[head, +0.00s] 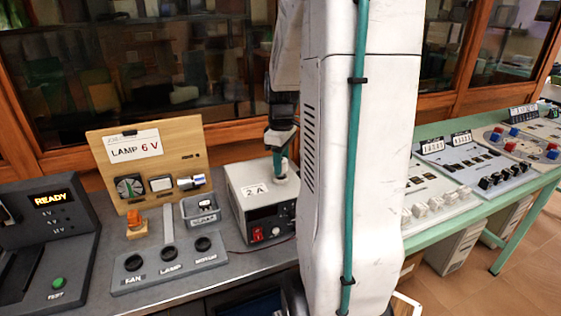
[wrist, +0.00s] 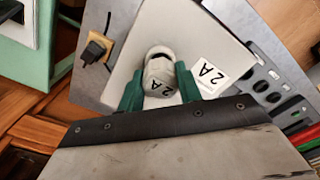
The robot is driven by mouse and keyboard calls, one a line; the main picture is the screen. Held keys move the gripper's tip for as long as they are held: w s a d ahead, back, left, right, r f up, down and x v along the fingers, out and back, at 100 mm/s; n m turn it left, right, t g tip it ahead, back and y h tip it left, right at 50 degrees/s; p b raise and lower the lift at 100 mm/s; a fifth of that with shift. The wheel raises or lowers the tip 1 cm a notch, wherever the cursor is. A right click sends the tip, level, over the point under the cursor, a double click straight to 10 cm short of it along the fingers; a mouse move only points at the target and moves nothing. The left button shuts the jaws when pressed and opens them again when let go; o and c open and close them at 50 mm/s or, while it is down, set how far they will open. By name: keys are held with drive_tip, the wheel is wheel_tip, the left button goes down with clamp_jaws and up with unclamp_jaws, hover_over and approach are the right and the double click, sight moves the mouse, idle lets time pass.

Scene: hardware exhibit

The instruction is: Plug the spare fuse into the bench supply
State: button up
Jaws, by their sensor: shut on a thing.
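The bench supply (head: 240,185) is a pale box with a "2 A" label on its top and a red switch on its dark front. In the head view my gripper (head: 279,163) points down at the supply's top, beside the label. A pale round collar (wrist: 158,51) shows around the fuse. How deep the fuse sits in it is hidden.
Left of the supply stand a small grey bin (head: 201,212), a switch board (head: 170,263) marked FAN, LAMP and MOTOR, and a wooden "LAMP 6 V" panel (head: 190,140). A dark READY console (head: 50,215) is at far left. Glass cabinets close off the back.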

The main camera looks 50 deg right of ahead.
drive_tip(key=shift+f, duration=0.95)
idle(1.4)
drive_tip(key=o, duration=1.5)
drive_tip(key=shift+s+r, duration=0.1)
drive_tip(key=shift+r, duration=3.4)
